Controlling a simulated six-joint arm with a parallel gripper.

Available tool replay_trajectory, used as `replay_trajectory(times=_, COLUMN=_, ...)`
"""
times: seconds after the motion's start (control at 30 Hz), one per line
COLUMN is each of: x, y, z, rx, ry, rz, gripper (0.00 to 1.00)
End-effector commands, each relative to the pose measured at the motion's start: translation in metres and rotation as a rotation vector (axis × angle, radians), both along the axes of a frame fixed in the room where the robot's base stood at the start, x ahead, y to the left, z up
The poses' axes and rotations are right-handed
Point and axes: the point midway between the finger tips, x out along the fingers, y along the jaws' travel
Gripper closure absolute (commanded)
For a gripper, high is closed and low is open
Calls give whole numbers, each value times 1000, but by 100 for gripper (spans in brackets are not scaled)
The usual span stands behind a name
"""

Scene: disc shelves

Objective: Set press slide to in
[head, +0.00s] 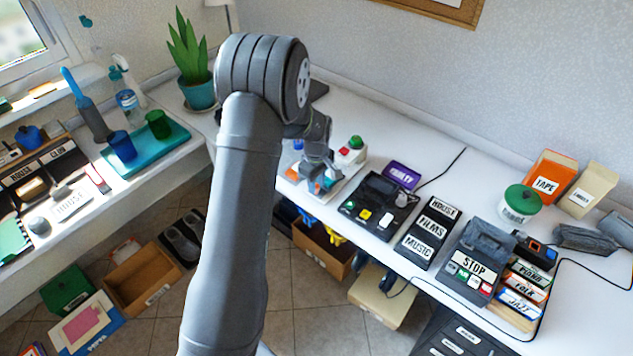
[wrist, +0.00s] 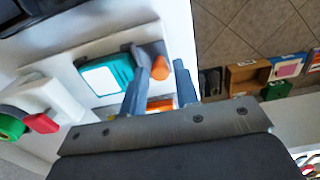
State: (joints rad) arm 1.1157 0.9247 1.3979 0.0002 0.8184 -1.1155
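The press (head: 350,155) is a white device with a green knob and a red part, on the white counter right of my gripper. In the wrist view the press (wrist: 45,100) is at the left, with a pale tray-like base (wrist: 85,62) reaching toward my fingers. A teal block with a white face (wrist: 107,76) lies on that base, left of my fingers. My gripper (wrist: 163,72) is open, its two fingers apart, above the base's edge. An orange knob (wrist: 159,68) shows by the left fingertip; I cannot tell whether they touch. Another orange piece (wrist: 160,105) shows lower, between the fingers. In the head view my gripper (head: 318,172) partly covers this area.
A black tray with small coloured pieces (head: 372,207) and a purple box (head: 402,175) stand right of the press. Labelled dark boxes (head: 430,233) are farther right. The counter's front edge is close to my gripper, with a cardboard box (head: 322,248) below.

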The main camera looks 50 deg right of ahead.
Motion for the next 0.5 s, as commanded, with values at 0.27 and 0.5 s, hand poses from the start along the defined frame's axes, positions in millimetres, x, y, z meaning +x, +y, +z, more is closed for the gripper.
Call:
replay_trajectory(times=0.27, x=0, y=0, z=0, rx=0, ry=0, rz=0, gripper=100)
replay_trajectory(times=0.5, x=0, y=-5, z=0, rx=0, ry=0, rz=-1, gripper=100)
